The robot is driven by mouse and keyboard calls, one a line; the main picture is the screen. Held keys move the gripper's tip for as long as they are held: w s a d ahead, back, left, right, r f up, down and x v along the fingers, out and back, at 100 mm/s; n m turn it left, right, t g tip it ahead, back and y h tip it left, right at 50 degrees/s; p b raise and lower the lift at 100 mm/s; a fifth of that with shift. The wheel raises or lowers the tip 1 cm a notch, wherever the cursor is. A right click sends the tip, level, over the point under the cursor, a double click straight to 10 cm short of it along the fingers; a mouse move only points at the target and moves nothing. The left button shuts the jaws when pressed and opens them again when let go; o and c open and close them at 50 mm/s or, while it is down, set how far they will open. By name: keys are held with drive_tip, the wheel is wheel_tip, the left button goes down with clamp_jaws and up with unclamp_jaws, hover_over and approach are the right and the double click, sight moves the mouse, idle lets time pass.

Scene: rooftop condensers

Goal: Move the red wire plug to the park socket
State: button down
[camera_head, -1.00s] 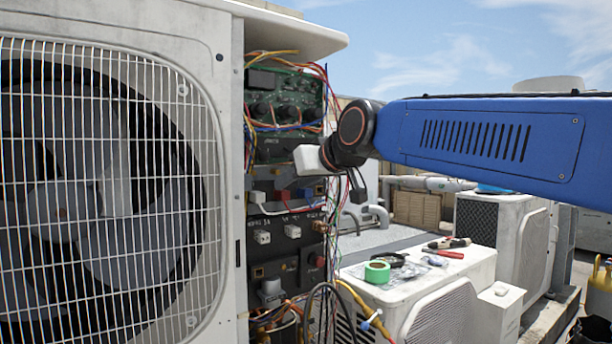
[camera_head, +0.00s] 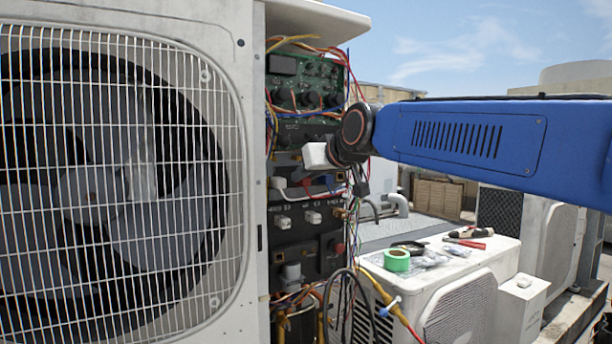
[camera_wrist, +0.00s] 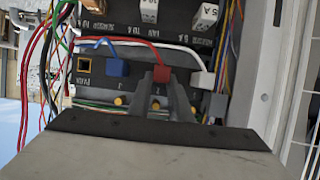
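The red wire plug (camera_wrist: 160,76) sits in the lower socket row between the two fingers of my gripper (camera_wrist: 162,88) in the wrist view. The fingers are close along its sides; whether they press on it I cannot tell. A red wire runs from it to the left. The park socket (camera_wrist: 85,65), a brass-rimmed square opening, is empty at the left end of the row, and the blue plug (camera_wrist: 117,68) stands between them.
A white plug (camera_wrist: 203,79) is on the other side of the red one. Loose wires (camera_wrist: 50,60) hang beside the park socket. Fuse blocks (camera_head: 284,222) are below the row. Tape and tools (camera_head: 397,260) lie on a nearby unit.

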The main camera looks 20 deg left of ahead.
sight(307, 181)
drive_tip(key=c, duration=2.4)
unclamp_jaws()
clamp_jaws()
drive_tip(key=shift+s+d, duration=1.35)
drive_tip(key=shift+d, duration=0.25)
drive_tip(key=shift+s+d, duration=1.2)
drive_tip(key=shift+d, duration=0.25)
